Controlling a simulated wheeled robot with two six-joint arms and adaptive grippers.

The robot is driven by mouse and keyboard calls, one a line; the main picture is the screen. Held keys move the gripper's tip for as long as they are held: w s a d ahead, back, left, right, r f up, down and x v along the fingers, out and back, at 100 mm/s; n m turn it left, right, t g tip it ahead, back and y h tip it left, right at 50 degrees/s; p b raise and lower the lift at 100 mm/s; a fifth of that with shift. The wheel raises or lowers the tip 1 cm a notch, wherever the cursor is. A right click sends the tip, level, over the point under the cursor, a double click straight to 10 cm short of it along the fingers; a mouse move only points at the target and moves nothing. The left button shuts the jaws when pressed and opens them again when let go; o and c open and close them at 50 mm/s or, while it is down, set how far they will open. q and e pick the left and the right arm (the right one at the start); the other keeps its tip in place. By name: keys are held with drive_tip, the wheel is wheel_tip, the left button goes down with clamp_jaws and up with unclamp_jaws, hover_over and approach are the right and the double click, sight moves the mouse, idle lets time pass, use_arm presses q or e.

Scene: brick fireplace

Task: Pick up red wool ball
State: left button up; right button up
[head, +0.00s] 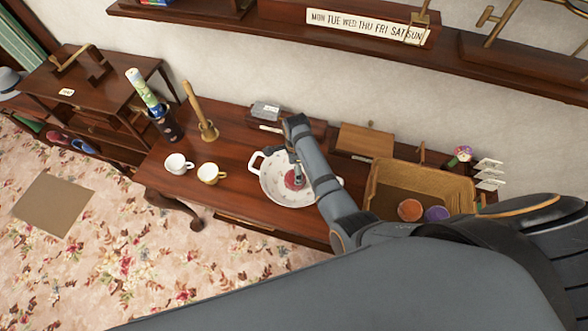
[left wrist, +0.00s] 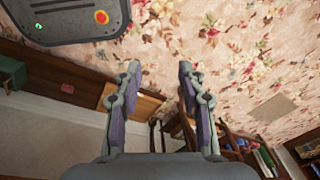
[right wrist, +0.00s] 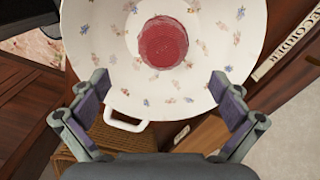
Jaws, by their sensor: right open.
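The red wool ball (head: 295,179) lies inside a white two-handled pot (head: 268,186) on the wooden table. In the right wrist view the red wool ball (right wrist: 163,42) sits near the middle of the flower-patterned pot (right wrist: 95,50). My right gripper (right wrist: 157,82) is open and empty, with its fingers spread over the pot; the ball shows beyond and between the fingertips. In the head view my right gripper (head: 297,171) hangs above the pot and partly covers the ball. My left gripper (left wrist: 159,68) is open and empty over the floor, away from the table.
A wicker basket (head: 376,188) holds an orange ball (head: 410,210) and a purple ball (head: 437,214), right of the pot.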

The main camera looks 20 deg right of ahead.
sight(289, 178)
drive_tip(key=shift+w+d, duration=0.1)
drive_tip(key=shift+d, duration=0.05)
drive_tip(key=shift+f, duration=0.1)
drive_tip(key=shift+s+a+f+b, duration=0.1)
drive_tip(key=shift+s+f+b, duration=0.2)
drive_tip(key=shift+f, duration=0.2)
drive_tip(key=shift+s+a+f+b, duration=0.1)
drive_tip(key=shift+s+f+b, duration=0.15)
drive_tip(key=shift+f, duration=0.2)
drive_tip(key=f+b, duration=0.3)
drive_tip(key=shift+w+a, duration=0.1)
drive_tip(key=shift+w, duration=0.1)
drive_tip(key=shift+w+f, duration=0.1)
drive_tip(key=shift+w, duration=0.1)
drive_tip(key=f+b, duration=0.1)
drive_tip(key=b, duration=0.1)
drive_tip(key=f+b, duration=0.4)
drive_tip(key=b, duration=0.1)
drive_tip(key=shift+w+f, duration=0.1)
drive_tip(key=shift+w, duration=0.2)
use_arm(q)
wheel_tip(289, 178, down, 11)
drive_tip(key=s, duration=0.1)
drive_tip(key=shift+d, duration=0.3)
drive_tip(key=shift+s+r, duration=0.1)
use_arm(e)
drive_tip(key=shift+r, duration=0.2)
drive_tip(key=shift+c, duration=0.2)
